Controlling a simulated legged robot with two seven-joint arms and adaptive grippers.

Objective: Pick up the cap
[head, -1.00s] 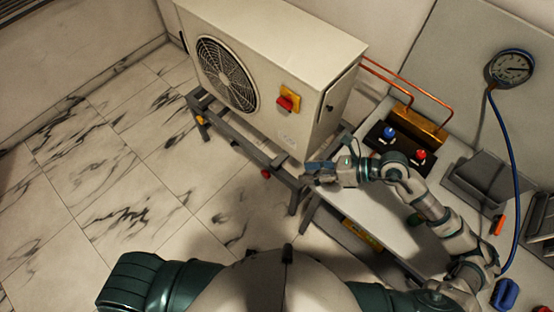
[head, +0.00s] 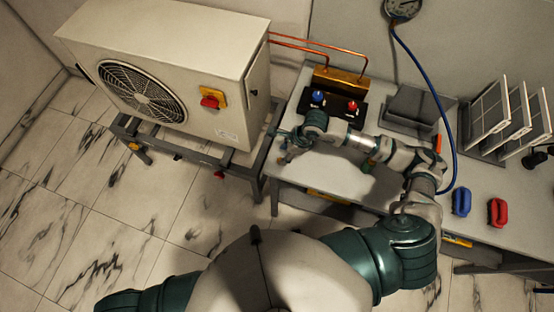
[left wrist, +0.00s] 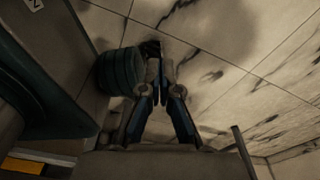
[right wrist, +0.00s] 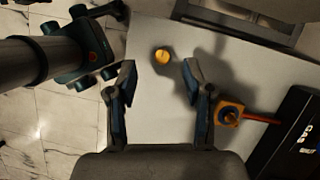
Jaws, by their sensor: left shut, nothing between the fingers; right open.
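A small round yellow cap (right wrist: 161,56) lies on the pale bench top in the right wrist view. My right gripper (right wrist: 157,75) is open and empty, and the cap shows between and just beyond its fingertips. In the head view my right gripper (head: 284,148) is over the left end of the bench, and I cannot make out the cap there. My left gripper (left wrist: 160,75) is shut and empty, seen above the marble floor in the left wrist view. It is not visible in the head view.
The bench (head: 345,188) also bears a black base with a blue knob (head: 318,97) and red knob (head: 353,107). Blue (head: 461,201) and red (head: 499,212) handled pieces lie at right, near a rack (head: 508,118). An outdoor unit (head: 185,75) stands left. A yellow square part (right wrist: 228,112) lies near the right finger.

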